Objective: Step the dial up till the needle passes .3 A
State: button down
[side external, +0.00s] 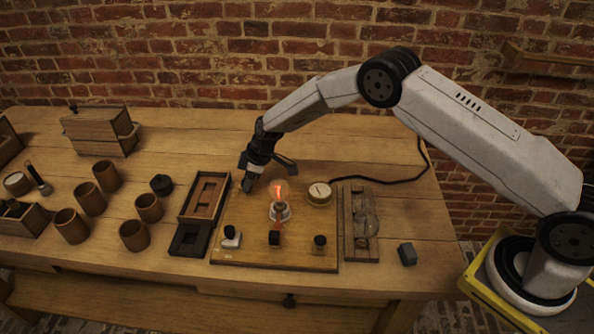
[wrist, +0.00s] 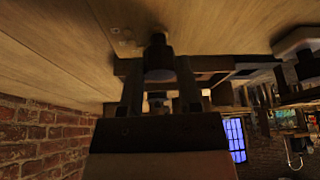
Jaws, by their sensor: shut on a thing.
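My gripper (side external: 248,186) points down at the back left of the wooden board (side external: 300,262). In the wrist view its two fingers (wrist: 159,92) are closed on a short, dark, round knob with a paler end, which looks like the dial (wrist: 158,58). In the side view the gripper hides the dial, so its setting cannot be read. The round meter (side external: 319,193), with a pale face and brass rim, sits at the board's back right. A dark needle line shows, but its scale is too small to read. The bulb (side external: 279,193) glows orange-red in a white holder.
Black-topped parts (side external: 231,237) stand along the board's front. A wooden tray (side external: 206,193) lies left of it, a glass-holding rack (side external: 361,222) right. Several brown cups (side external: 90,198) stand farther left. A small dark block (side external: 407,254) sits at right. A black cable (side external: 400,180) runs behind.

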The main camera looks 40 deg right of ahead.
jog(key=shift+m+t, duration=0.3)
jog(key=shift+m, duration=0.8)
jog(key=shift+c, duration=1.4)
grip_release()
jog(key=shift+h, duration=0.3)
jog(key=shift+r, duration=0.1)
jog(key=v, duration=0.7)
jog(key=shift+r, duration=0.3)
jog(key=shift+s+d, duration=0.1)
jog(key=shift+s, duration=0.1)
